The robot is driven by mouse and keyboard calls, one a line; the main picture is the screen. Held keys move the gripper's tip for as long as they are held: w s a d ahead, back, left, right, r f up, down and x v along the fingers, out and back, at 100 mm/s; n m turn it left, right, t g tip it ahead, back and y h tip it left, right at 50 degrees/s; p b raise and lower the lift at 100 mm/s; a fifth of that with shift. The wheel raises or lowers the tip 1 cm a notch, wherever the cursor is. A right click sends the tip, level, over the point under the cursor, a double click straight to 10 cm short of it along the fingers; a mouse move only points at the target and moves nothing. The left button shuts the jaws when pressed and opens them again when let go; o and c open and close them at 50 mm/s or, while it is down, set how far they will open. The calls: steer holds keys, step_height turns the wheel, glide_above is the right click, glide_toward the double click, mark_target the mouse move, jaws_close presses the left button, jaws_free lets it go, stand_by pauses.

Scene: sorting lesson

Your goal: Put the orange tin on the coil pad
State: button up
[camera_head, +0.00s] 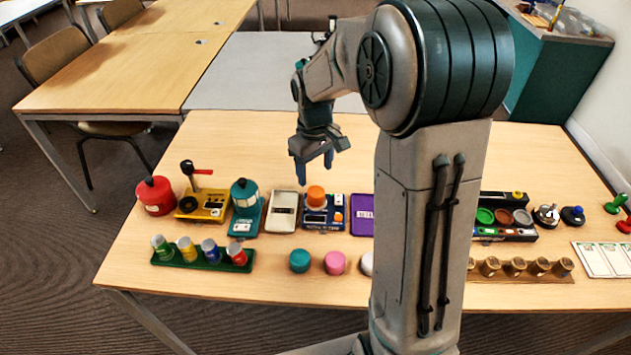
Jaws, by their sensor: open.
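The orange tin (316,195) stands upright on top of a blue device (322,221) in the middle of the table's row of apparatus. The tin covers the part of the device under it. This device may be the one with the coil pad, but its label is too small to read. My gripper (315,167) has two blue fingers pointing down, open and empty. In the picture it hangs just above the orange tin, apart from it.
A teal tin (299,260), a pink tin (335,263) and a partly hidden white one (366,263) stand in front. A pale scale (282,212) is left of the blue device, a purple box (361,214) right. My arm hides part of the table. The table's back is clear.

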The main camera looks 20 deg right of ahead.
steer(key=s+r+m+t, duration=0.1)
steer(key=s+r+m, duration=0.1)
steer(key=s, duration=0.8)
steer(key=s+r+m+t, duration=0.1)
steer(key=s+r+m, duration=0.2)
steer(key=s, duration=0.7)
steer(key=shift+s+a+r, duration=0.15)
steer(key=shift+s+r, duration=0.2)
steer(key=shift+r, duration=0.45)
